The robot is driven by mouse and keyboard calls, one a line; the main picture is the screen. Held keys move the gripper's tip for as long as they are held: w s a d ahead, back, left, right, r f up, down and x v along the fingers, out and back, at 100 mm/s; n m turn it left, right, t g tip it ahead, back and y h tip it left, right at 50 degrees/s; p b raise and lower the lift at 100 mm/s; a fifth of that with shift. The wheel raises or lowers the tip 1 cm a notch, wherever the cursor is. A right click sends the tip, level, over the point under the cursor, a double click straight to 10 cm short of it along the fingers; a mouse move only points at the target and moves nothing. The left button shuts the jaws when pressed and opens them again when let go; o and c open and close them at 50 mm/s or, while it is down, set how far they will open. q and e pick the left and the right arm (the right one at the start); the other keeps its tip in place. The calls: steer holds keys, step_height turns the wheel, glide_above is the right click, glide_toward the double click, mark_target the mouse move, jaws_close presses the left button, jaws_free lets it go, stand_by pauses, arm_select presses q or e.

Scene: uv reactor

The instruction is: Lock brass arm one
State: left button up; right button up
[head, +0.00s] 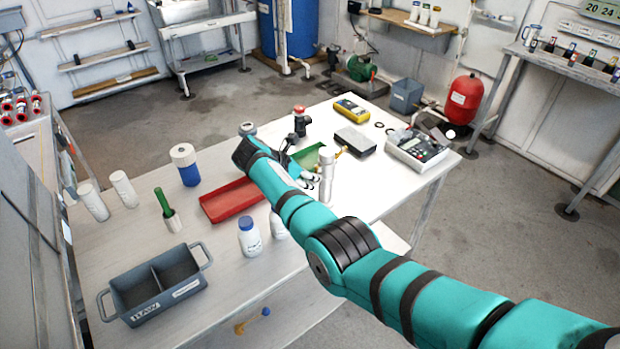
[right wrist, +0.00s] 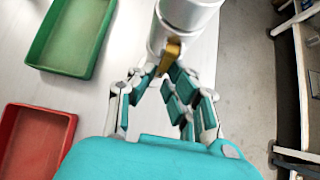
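A pale metal cylinder (head: 327,176) stands upright near the front edge of the white table. A small brass arm (right wrist: 172,54) sticks out from its side toward my right gripper in the right wrist view. A brass part (head: 341,151) also shows beside the cylinder in the head view. My right gripper (right wrist: 163,77) is at the cylinder, its fingers drawn partly together with the brass arm's end at the fingertips. Whether they grip it is unclear. In the head view my right gripper (head: 309,172) is partly hidden by its own arm. My left gripper is out of view.
A red tray (head: 228,201) and a green tray (right wrist: 72,36) lie near the gripper. White bottles (head: 249,238) stand by the arm. A grey divided bin (head: 153,287) is at the front left. An instrument (head: 417,150) sits at the right end.

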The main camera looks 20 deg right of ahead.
jaws_close()
steer(key=shift+f, duration=0.1)
steer(key=shift+d+f+h+b, duration=0.1)
steer(key=shift+d+h+b, duration=0.1)
steer(key=shift+h+b, duration=0.3)
stand_by(0.7)
steer(key=o, duration=0.5)
jaws_free()
steer(key=shift+o, duration=0.2)
steer(key=v, duration=0.7)
steer(key=shift+a, duration=0.25)
